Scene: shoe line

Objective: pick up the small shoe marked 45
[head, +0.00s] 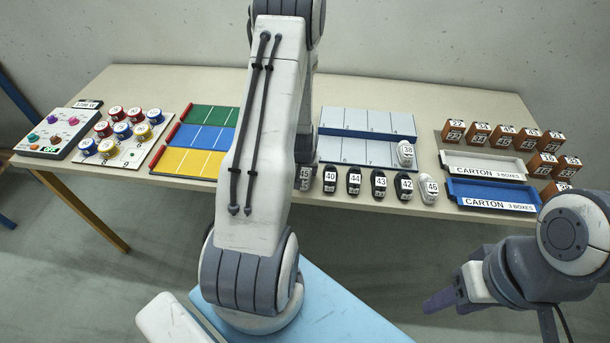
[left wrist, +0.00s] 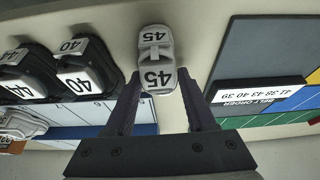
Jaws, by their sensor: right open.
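The small shoe marked 45 (left wrist: 157,62) is light grey and white and stands on the table in the left wrist view. In the head view the shoe (head: 305,178) shows only partly at the right edge of my left arm. My left gripper (left wrist: 160,84) is open, with one finger on each side of the shoe's near end; the fingers do not look closed on it. In the head view my own arm hides this gripper. My right gripper (head: 440,300) is open and empty, off the table's front edge at the right.
A black shoe marked 40 (head: 330,180) stands close beside, in a row with several other shoes. Behind is a grey numbered rack (head: 350,122) with shoe 38 (head: 405,153) on it. A belt order board (left wrist: 265,60) lies on the other side.

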